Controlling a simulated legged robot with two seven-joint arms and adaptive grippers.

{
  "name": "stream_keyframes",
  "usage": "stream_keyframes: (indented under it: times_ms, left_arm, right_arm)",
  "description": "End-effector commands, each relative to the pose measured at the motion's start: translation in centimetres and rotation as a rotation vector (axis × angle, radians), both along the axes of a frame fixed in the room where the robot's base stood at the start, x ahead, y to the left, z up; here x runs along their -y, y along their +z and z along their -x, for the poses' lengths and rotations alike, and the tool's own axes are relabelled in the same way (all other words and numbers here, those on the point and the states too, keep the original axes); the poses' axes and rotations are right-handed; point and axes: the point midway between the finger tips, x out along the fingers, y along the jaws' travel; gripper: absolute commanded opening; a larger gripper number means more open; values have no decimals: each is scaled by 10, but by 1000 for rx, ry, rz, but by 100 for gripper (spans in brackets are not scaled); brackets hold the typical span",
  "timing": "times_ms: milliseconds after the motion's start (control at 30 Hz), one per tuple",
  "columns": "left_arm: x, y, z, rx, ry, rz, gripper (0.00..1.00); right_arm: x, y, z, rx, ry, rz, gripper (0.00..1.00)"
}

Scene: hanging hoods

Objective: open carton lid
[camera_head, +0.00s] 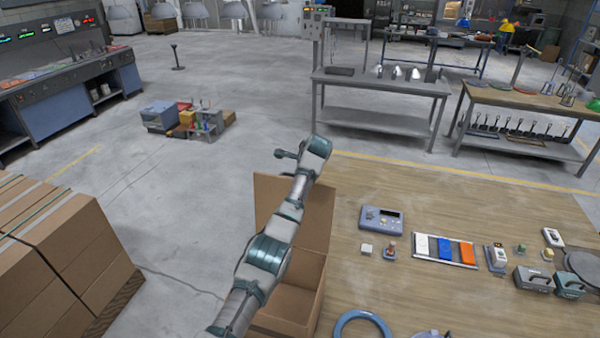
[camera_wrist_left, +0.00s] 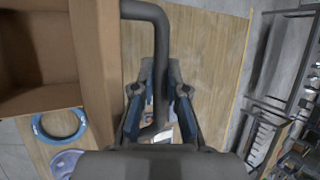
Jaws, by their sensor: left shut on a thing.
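The brown cardboard carton (camera_head: 317,215) stands at the left edge of the wooden table. Its upright flaps show behind and beside my arm, and its interior is partly visible below. In the left wrist view, a carton panel (camera_wrist_left: 95,60) and the open inside are at the left. My left arm crosses in front of the carton, hiding part of it. My left gripper (camera_wrist_left: 163,92) is beside the carton panel, its fingers around a dark grey bent bar (camera_wrist_left: 160,50). What the bar belongs to is unclear. My right gripper is out of view.
The table (camera_head: 385,285) holds a blue ring (camera_head: 362,320), a grey-blue device (camera_head: 381,219), a tray with coloured blocks (camera_head: 420,260) and several small items. Stacked cartons (camera_head: 75,255) stand at the left. Workbenches (camera_head: 380,97) are behind.

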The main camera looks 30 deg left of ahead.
Motion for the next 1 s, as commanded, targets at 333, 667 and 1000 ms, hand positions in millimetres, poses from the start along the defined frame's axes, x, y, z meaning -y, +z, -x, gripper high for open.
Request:
stream_keyframes:
  times_ms: [333,667,1000]
  left_arm:
    - [1,-3,-1,-1,-9,-3,0]
    - [1,-4,-1,-4,-6,-1,39]
    - [3,4,2,1,-5,-1,39]
  right_arm:
    - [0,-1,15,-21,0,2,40]
    - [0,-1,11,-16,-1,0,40]
    - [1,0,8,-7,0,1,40]
